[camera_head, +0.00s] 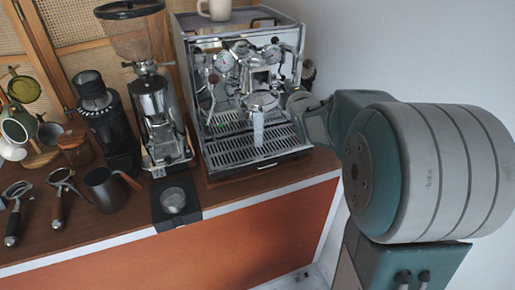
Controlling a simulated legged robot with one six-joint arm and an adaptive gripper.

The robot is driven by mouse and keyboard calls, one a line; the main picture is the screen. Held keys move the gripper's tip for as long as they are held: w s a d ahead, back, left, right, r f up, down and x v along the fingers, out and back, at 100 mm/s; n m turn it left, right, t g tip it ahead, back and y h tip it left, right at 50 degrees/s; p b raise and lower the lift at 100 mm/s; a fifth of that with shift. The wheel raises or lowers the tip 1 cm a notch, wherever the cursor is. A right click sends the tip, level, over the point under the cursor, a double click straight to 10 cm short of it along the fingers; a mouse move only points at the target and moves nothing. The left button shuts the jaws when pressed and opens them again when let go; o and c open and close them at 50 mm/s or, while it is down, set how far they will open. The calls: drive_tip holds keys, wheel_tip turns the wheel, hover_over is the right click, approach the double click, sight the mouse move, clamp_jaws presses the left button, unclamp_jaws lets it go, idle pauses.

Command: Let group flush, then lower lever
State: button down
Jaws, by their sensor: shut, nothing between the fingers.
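The chrome espresso machine (225,110) stands on the cart's top in the head view. Its group head (262,99) is at the front, with no portafilter visible in it. A pale column of water (258,128) runs from the group down to the drip tray (232,153). My gripper (287,93) is shut, at the machine's right front beside the group. My arm comes in from the right, and the fingers are small and hard to make out. The group's lever cannot be told apart from the parts around my gripper.
A grinder (155,105) stands left of the machine, with a black grinder (105,125) beyond it. A dark pitcher (103,190), two portafilters (60,185) and a tamping mat (163,212) lie along the front left. A cup (216,10) sits on the machine. A white wall is at right.

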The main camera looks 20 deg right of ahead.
wheel_tip(320, 180, down, 6)
idle(0.6)
drive_tip(key=shift+f, duration=0.1)
drive_tip(key=s+a, duration=0.1)
drive_tip(key=s, duration=0.7)
drive_tip(key=shift+s+a+r, duration=0.2)
drive_tip(key=shift+s+r, duration=0.05)
drive_tip(key=shift+r, duration=0.1)
